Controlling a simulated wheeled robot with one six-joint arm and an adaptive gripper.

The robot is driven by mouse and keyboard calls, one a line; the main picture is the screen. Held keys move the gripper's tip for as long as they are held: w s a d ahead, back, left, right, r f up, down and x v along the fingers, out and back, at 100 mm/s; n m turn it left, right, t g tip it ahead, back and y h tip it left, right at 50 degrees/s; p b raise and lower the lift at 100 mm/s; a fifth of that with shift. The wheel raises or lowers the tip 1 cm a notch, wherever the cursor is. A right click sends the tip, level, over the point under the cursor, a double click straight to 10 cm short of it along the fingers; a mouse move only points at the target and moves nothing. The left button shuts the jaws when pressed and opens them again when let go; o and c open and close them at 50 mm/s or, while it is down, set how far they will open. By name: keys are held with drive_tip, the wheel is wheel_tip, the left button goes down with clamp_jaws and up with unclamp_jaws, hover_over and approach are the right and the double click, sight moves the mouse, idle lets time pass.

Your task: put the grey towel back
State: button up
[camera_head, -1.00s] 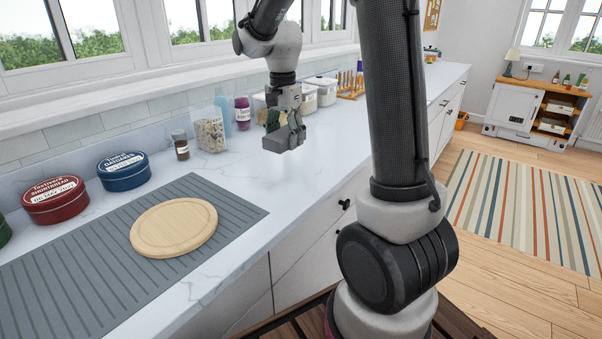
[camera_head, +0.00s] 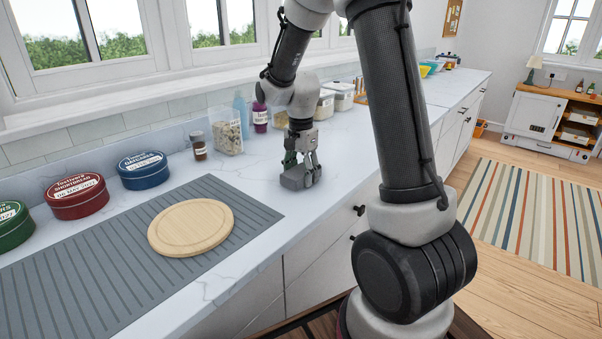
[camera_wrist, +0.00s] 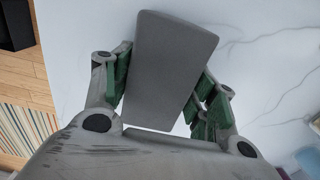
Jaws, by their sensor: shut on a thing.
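The grey towel (camera_head: 296,178) is a small folded block with flat sides, low over the white marble counter in the head view. In the wrist view the towel (camera_wrist: 168,68) lies between the green-padded fingers and extends beyond them. My gripper (camera_head: 303,160) points down and is shut on the towel. I cannot tell whether the towel's underside touches the counter.
A round wooden board (camera_head: 191,228) lies on a grey ribbed mat (camera_head: 105,264) to the left. Tins, including a blue one (camera_head: 143,170), jars and clear containers (camera_head: 343,96) line the back. Bare counter (camera_head: 262,178) surrounds the towel.

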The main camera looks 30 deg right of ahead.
sight(301, 170)
drive_tip(key=shift+f, duration=0.1)
drive_tip(key=o, duration=1)
drive_tip(key=shift+o, duration=0.2)
wheel_tip(301, 170, up, 12)
drive_tip(key=s+r+n+t, duration=0.2)
drive_tip(key=s+n, duration=0.4)
drive_tip(key=s, duration=0.6)
drive_tip(key=s+r+n+t, duration=0.2)
drive_tip(key=s+n, duration=0.5)
drive_tip(key=s, duration=0.5)
drive_tip(key=shift+s+d+r+n, duration=0.25)
drive_tip(key=shift+d+r+n, duration=0.1)
drive_tip(key=shift+r, duration=0.35)
